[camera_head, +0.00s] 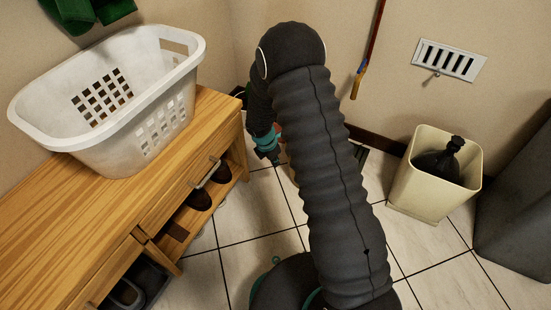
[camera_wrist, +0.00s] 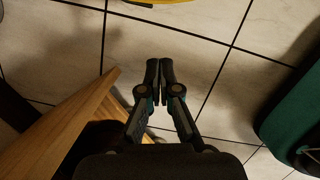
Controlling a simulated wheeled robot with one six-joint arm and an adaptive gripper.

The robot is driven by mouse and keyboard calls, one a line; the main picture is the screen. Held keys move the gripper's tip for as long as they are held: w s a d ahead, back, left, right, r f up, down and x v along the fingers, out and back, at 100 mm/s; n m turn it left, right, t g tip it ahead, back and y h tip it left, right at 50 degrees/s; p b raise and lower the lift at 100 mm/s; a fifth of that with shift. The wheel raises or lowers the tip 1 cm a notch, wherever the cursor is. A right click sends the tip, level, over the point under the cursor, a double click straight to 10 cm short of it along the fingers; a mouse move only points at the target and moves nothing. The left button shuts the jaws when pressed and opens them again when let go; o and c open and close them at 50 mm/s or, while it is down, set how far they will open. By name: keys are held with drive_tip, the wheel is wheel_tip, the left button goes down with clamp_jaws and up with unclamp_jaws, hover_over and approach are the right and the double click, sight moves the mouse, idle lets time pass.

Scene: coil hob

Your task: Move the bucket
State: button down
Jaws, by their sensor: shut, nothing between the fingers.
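No thing is clearly recognisable as the bucket; my arm covers part of the floor in the head view. A yellow curved edge (camera_wrist: 158,1) shows at the top of the wrist view, mostly cut off, and I cannot tell what it belongs to. My gripper (camera_wrist: 160,64) is shut and empty above the tiled floor, its fingertips together and apart from the yellow edge. In the head view my gripper (camera_head: 272,156) is partly seen left of my arm, beside the bench's far end.
A wooden bench (camera_head: 60,215) with shoes below stands at left, bearing a white laundry basket (camera_head: 140,150). Its corner (camera_wrist: 85,105) is close left of my gripper. A cream bin (camera_head: 420,199) with a black bag stands at right, beside a dark grey container (camera_head: 515,220). Bare tiles lie between.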

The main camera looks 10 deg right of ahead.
drive_tip(key=w+d+f+b, duration=0.1)
drive_tip(key=w+d+f, duration=0.1)
drive_tip(key=d+f, duration=0.3)
drive_tip(key=shift+w+f, duration=0.2)
drive_tip(key=shift+f, duration=0.25)
